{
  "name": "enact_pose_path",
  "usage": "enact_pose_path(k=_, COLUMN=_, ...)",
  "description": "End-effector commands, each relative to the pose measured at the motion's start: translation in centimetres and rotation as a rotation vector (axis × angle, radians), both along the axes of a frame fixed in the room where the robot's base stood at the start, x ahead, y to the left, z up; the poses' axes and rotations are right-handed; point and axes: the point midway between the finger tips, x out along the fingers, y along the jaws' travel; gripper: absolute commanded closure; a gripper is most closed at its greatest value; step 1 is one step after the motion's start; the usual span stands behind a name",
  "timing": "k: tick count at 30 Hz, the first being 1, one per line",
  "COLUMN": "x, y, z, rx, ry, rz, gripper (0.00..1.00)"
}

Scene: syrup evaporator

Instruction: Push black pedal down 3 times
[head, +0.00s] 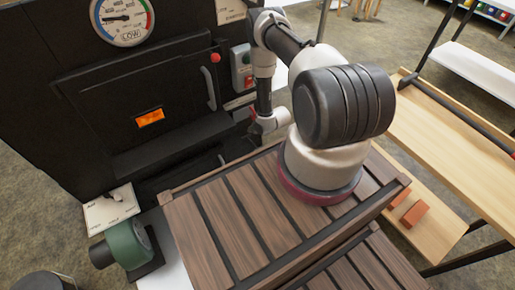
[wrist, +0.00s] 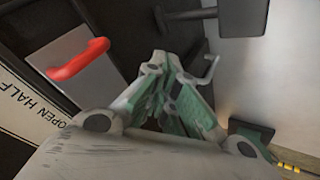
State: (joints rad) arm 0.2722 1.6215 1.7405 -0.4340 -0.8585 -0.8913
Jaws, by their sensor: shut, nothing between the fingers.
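My gripper (wrist: 168,65) is shut and empty in the wrist view, its green-grey fingers drawn together at the tips. A flat black plate on a dark bar, which looks like the black pedal (wrist: 240,14), is at the top right of the wrist view, beyond the fingertips. A gap shows between them in the picture; I cannot tell the depth or whether the plate is pressed. In the head view my gripper (head: 262,128) is small and partly hidden, pointing down between the dark evaporator front and the slatted wooden top. The pedal cannot be made out there.
A red handle (wrist: 78,60) on a grey plate is left of the fingers, near an "OPEN HALF" label (wrist: 32,100). The evaporator (head: 135,90) has a gauge (head: 122,18) and door handle (head: 208,88). The slatted wooden top (head: 235,220) and green motor (head: 126,244) are in front.

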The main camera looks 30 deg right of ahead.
Motion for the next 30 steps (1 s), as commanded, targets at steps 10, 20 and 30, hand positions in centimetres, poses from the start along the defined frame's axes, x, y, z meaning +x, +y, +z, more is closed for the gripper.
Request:
enact_pose_path(k=10, x=-0.7, y=0.0, z=-3.9, rx=0.001, ry=0.003, rz=-0.001, gripper=1.00)
enact_pose_path(k=20, x=-1.1, y=-0.1, z=-7.7, rx=0.001, ry=0.002, rz=-0.002, gripper=1.00)
enact_pose_path(k=30, x=-1.2, y=-0.1, z=-8.6, rx=0.001, ry=0.001, rz=-0.003, gripper=1.00)
